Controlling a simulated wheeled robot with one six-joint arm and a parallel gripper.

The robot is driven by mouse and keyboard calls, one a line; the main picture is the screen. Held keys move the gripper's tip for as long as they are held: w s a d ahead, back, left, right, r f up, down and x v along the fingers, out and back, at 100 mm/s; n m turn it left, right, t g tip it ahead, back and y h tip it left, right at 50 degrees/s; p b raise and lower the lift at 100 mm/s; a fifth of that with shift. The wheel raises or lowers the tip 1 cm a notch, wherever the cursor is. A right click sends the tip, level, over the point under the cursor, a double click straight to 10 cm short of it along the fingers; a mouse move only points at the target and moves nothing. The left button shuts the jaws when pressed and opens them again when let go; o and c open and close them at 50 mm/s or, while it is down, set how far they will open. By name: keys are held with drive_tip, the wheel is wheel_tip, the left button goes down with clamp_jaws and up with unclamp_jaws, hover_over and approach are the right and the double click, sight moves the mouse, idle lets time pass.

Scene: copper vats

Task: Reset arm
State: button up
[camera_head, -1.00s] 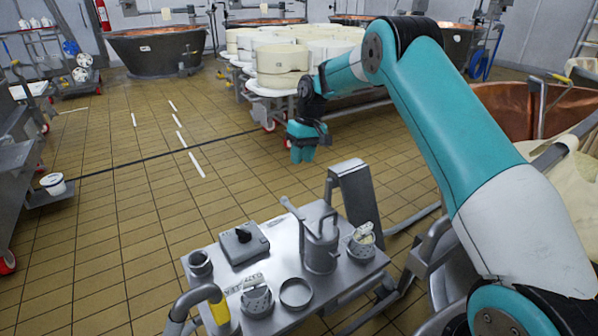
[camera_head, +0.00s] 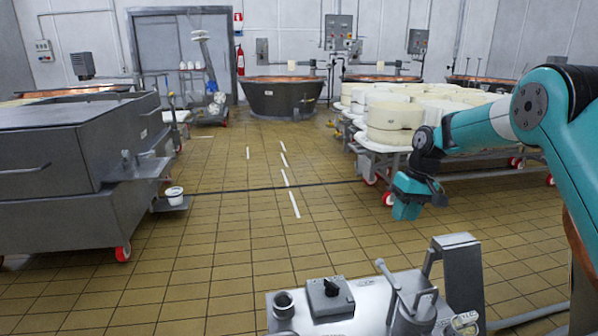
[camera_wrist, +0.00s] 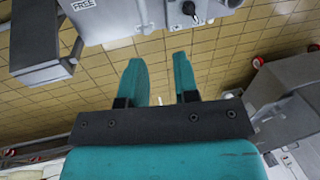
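My gripper (camera_head: 407,207) hangs at the end of my teal arm on the right side of the head view, over the tiled floor and beyond the small steel table. In the wrist view my gripper (camera_wrist: 158,82) shows two teal fingers with a clear gap between them. Nothing is between the fingers; only floor tiles show there. The arm is bent at the elbow, with the forearm reaching left and the gripper pointing down.
White cheese moulds (camera_head: 393,118) on a trolley lie behind my gripper. A steel machine (camera_head: 75,170) stands left. The middle floor is clear.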

drive_tip(key=s+a+r+n, duration=0.1)
drive_tip(key=s+a+r, duration=0.45)
drive_tip(key=s, duration=0.35)
drive_tip(key=s+a+r+n, duration=0.2)
drive_tip(key=s+a+r, duration=0.3)
drive_tip(key=s+a, duration=0.25)
drive_tip(key=s+a+n+y, duration=0.2)
drive_tip(key=s+a, duration=0.1)
drive_tip(key=s, duration=2)
wheel_tip(320, 180, up, 13)
drive_tip(key=w+p, duration=0.1)
drive_tip(key=p, duration=1.1)
drive_tip(key=shift+d+p, duration=0.15)
drive_tip(key=shift+p, duration=0.25)
drive_tip(key=shift+r, duration=0.1)
